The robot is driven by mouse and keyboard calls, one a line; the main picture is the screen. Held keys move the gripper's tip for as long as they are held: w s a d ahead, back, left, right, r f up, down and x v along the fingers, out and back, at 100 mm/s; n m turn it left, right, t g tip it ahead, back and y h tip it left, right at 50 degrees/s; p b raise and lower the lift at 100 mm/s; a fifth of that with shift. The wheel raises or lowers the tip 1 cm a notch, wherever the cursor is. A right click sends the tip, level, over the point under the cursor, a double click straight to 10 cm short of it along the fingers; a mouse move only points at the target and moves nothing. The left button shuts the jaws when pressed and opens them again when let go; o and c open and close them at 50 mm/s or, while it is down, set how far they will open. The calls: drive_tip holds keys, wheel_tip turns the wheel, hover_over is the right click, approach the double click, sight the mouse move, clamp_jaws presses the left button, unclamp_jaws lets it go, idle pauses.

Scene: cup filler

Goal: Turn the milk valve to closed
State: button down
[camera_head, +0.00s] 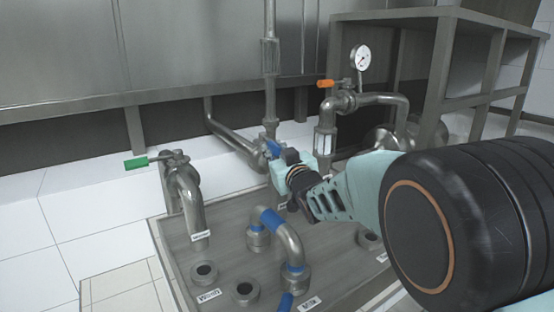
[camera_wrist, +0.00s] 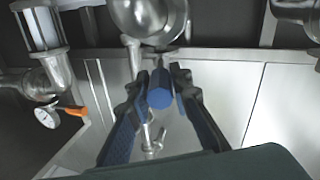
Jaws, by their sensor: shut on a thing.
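A blue valve handle (camera_head: 273,148) sits on the metal pipework at the back, in the middle of the head view. I take it as the milk valve, though its label cannot be read. My gripper (camera_head: 280,163) reaches it from the lower right and covers part of it. In the wrist view the blue handle (camera_wrist: 160,92) points end-on at the camera between the two dark fingers of my gripper (camera_wrist: 158,82). My gripper is shut on this handle. The valve body behind it is partly hidden by my gripper.
A green-handled valve (camera_head: 136,163) stands at the left and an orange-handled valve (camera_head: 326,83) with a gauge (camera_head: 360,57) at the right. A bent pipe with blue bands (camera_head: 272,219) and open ports (camera_head: 204,272) are on the grey plate (camera_head: 222,248) in front.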

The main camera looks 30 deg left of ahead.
drive_tip(key=shift+s+r, duration=0.1)
drive_tip(key=shift+r, duration=0.1)
drive_tip(key=c, duration=1.8)
unclamp_jaws()
drive_tip(key=shift+c, duration=0.2)
drive_tip(key=shift+o, duration=0.5)
drive_tip(key=shift+f, duration=0.1)
drive_tip(key=v, duration=1.2)
drive_tip(key=shift+c, duration=0.5)
